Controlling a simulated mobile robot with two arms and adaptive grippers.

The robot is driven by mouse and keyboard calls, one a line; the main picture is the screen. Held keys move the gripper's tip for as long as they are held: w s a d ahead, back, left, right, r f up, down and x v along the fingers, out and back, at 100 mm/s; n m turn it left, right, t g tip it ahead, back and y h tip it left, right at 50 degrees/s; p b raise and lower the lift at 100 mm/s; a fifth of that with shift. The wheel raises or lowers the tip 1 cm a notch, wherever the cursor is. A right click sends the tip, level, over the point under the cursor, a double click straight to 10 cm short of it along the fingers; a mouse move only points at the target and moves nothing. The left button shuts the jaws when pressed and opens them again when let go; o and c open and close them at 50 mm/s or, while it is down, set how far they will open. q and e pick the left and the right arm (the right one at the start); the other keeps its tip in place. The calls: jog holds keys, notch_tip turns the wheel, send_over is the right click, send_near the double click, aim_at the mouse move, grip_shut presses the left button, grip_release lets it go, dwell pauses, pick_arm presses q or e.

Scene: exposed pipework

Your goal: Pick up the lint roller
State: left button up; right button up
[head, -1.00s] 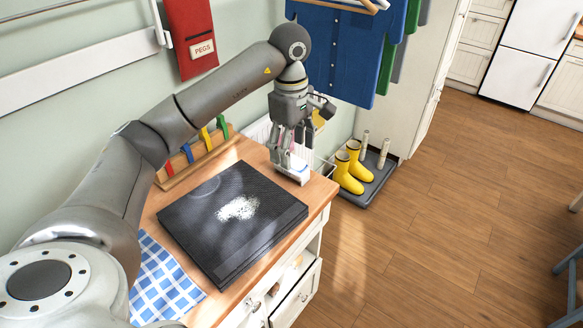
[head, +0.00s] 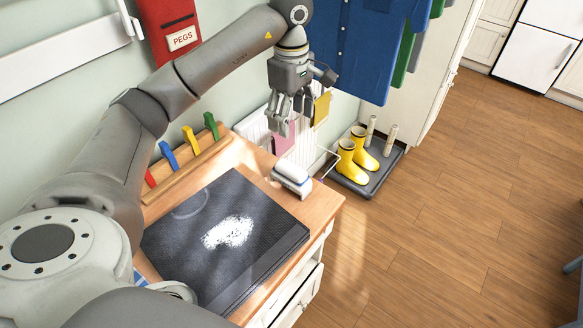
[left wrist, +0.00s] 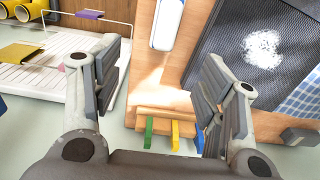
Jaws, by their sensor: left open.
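My right gripper is in neither current view.
A dark folded cloth (head: 190,250) with white lint lies beside the block on the counter (head: 322,203). A wooden rack (head: 190,168) with coloured pegs stands along the wall. A white drying rack (head: 255,130) and yellow boots (head: 346,160) are beyond the counter.

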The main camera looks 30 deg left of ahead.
pick_arm(q)
jog(key=f, duration=0.2)
jog(key=b, duration=0.8)
send_over(291, 166)
notch_tip(291, 166, down, 7)
jog(key=shift+w+r, duration=0.1)
jog(key=shift+r, duration=0.05)
jog(key=shift+f+b, duration=0.25)
jog(key=shift+b, duration=0.15)
jog(key=shift+f, duration=0.2)
notch_tip(291, 166, down, 5)
jog(key=shift+f+p, duration=0.1)
jog(key=shift+p, duration=0.35)
jog(key=f, duration=0.1)
jog(key=f+p, duration=0.1)
jog(key=f, duration=0.2)
jog(key=shift+s+f+p, duration=0.25)
jog(key=shift+p, duration=0.15)
jog(key=shift+d+f, duration=0.1)
jog(key=shift+f, duration=0.25)
pick_arm(e)
notch_tip(291, 166, down, 7)
jog(key=s+d, duration=0.1)
